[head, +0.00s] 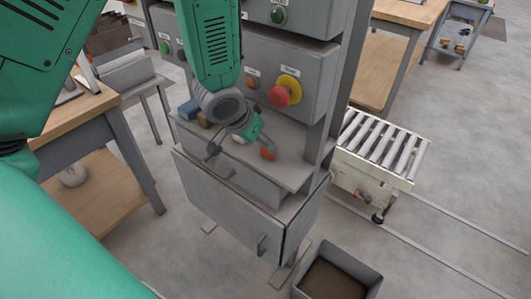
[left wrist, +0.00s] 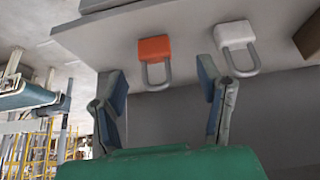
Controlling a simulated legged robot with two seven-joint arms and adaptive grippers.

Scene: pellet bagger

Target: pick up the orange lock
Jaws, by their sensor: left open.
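The orange lock (head: 268,153) lies on the grey shelf of the machine, near its right part. In the left wrist view the orange lock (left wrist: 154,49) shows its grey shackle pointing down toward my fingers. My left gripper (head: 238,141) is just left of it in the head view. In the left wrist view the left gripper (left wrist: 162,78) is open, its fingers spread on either side of the shackle, with nothing held. A white lock (left wrist: 234,34) lies right of the orange one, beyond the right finger. My right gripper is not in view.
A blue block (head: 189,109) and a brown block (head: 206,122) sit on the shelf's left. A red emergency button (head: 281,94) stands out from the panel above. Drawer fronts are below the shelf. A grey bin (head: 336,273) and roller conveyor (head: 380,150) stand to the right.

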